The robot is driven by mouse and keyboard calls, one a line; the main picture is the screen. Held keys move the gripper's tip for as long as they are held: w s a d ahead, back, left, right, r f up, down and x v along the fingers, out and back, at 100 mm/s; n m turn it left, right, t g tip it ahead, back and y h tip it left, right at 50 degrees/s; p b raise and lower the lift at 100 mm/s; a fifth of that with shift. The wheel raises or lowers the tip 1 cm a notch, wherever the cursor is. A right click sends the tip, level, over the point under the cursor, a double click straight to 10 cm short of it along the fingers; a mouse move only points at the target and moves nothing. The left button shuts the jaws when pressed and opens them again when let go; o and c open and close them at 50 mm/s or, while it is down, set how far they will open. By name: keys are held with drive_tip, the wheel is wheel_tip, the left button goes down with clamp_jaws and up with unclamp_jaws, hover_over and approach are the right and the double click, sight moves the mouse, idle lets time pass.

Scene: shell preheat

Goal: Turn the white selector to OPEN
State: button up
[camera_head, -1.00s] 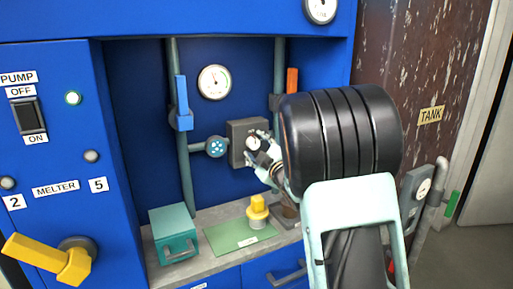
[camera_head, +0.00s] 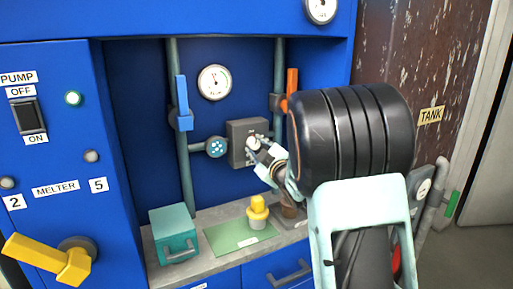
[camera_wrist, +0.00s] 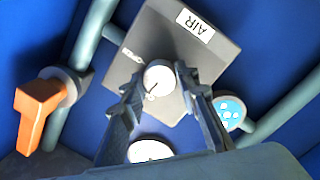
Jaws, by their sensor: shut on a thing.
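The white selector (camera_wrist: 158,77) is a round knob on a dark grey box (camera_wrist: 190,45) labelled AIR in the wrist view. In the wrist view OPEN shows in small letters on the box just left of the knob. My gripper (camera_wrist: 155,82) has one finger on each side of the knob and is shut on it. A dark pointer mark shows on the knob's face. In the head view, my gripper (camera_head: 257,148) is at the front of the grey box (camera_head: 240,132), and it and the knob partly cover each other.
A blue-handled valve (camera_head: 181,105) is on the left pipe and an orange-handled valve (camera_head: 291,85) on the right pipe, close to my arm. Below are a teal box (camera_head: 172,225), a green mat (camera_head: 222,238) and a yellow-topped item (camera_head: 258,207). A gauge (camera_head: 215,82) is above.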

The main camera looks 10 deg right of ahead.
drive_tip(key=m+p, duration=0.1)
drive_tip(key=m, duration=0.3)
drive_tip(key=shift+r, duration=0.15)
drive_tip(key=m+p, duration=0.2)
drive_tip(key=m, duration=0.1)
drive_tip(key=shift+d+r+m+g, duration=0.1)
drive_tip(key=shift+m+g, duration=0.2)
drive_tip(key=shift+g, duration=0.1)
drive_tip(key=m+y+p, duration=0.1)
drive_tip(key=m+p, duration=0.3)
drive_tip(key=shift+m+g, duration=0.3)
drive_tip(key=shift+m, duration=0.1)
drive_tip(key=shift+m+y+p, duration=0.4)
drive_tip(key=shift+m+p, duration=0.9)
drive_tip(key=shift+p, duration=0.2)
drive_tip(key=o, duration=1.1)
drive_tip(key=shift+s, duration=0.1)
drive_tip(key=v, duration=1.1)
drive_tip(key=shift+s, duration=0.35)
